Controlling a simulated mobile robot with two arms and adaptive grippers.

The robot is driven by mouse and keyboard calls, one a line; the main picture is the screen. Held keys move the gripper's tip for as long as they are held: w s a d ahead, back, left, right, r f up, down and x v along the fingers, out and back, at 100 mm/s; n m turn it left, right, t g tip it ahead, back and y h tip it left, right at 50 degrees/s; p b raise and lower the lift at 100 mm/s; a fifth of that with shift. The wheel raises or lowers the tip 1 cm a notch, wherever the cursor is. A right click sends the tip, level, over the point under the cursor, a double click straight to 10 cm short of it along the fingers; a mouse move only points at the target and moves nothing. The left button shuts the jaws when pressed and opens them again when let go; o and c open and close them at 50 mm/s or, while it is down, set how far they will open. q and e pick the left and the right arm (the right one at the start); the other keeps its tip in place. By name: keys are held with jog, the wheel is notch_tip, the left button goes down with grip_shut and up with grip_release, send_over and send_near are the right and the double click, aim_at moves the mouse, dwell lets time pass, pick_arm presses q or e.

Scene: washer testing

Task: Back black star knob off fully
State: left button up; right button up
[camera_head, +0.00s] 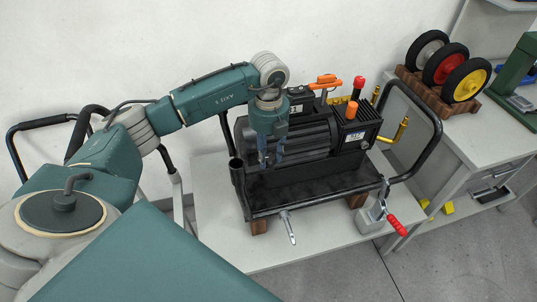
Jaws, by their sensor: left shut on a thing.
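My left gripper (271,160) reaches in from the left and points down at the left front of the black pressure washer (313,135). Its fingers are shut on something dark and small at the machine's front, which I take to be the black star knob. The knob is mostly hidden by the fingers, so its shape and how far it is turned cannot be made out. The washer sits in a black tubular frame with a black base tray (320,186). My right gripper is not in view.
The washer stands on a light table (213,190). Orange and red caps (351,110) and brass fittings (402,127) rise at its right. A red-handled crank (396,225) is at the front right. Wheels (466,80) stand on a wooden rack on the right bench. The table's left front is clear.

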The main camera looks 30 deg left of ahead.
aim_at(269, 155)
pick_arm(q)
jog(key=shift+w+a+r, duration=0.2)
jog(key=shift+w+r, duration=0.15)
jog(key=o, duration=1)
jog(key=shift+o, duration=0.6)
jog(key=shift+f, duration=0.25)
notch_tip(269, 155, up, 12)
